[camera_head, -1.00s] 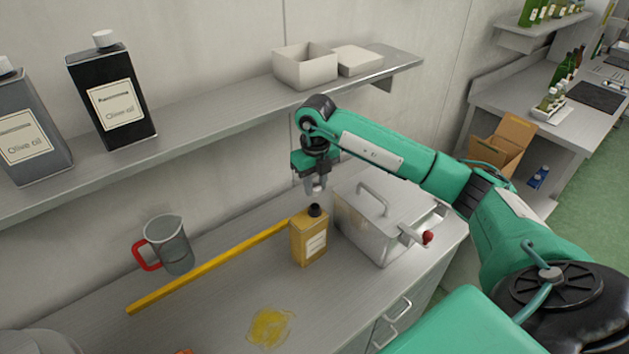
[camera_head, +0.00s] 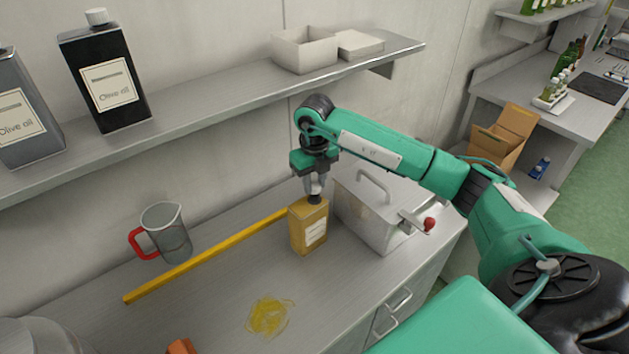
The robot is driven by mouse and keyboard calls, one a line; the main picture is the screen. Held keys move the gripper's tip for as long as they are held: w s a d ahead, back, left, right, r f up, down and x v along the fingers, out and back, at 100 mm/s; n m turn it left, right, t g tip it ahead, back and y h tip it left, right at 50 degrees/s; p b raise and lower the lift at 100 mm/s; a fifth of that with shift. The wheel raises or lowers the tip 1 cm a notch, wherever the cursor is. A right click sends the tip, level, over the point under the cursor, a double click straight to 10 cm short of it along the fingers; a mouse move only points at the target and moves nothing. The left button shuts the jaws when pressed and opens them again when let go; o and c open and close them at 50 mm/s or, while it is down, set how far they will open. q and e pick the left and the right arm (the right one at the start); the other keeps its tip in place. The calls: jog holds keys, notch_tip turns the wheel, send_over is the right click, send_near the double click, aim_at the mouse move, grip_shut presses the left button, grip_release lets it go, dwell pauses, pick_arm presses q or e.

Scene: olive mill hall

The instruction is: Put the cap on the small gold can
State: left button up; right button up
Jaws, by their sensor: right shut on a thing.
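The small gold can (camera_head: 308,232) stands upright on the steel counter, with a pale label on its front. The black cap (camera_head: 314,199) is at the can's top, at its neck. My right gripper (camera_head: 314,190) points down right above the can and is shut on the cap. The fingers hide part of the cap, and I cannot tell whether it is fully seated. My left gripper is not in view.
A yellow bar (camera_head: 200,258) lies left, by a red-handled jug (camera_head: 166,235). The shelf (camera_head: 220,105) overhangs behind. A yellow oil smear (camera_head: 269,315) marks the open counter in front.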

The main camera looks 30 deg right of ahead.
jog(key=shift+f+b, duration=0.2)
jog(key=shift+b, duration=0.25)
dwell(1.1)
jog(key=shift+f+b, duration=0.95)
jog(key=shift+b, duration=0.1)
dwell(1.3)
jog(key=o, duration=0.9)
jog(key=shift+c, duration=1)
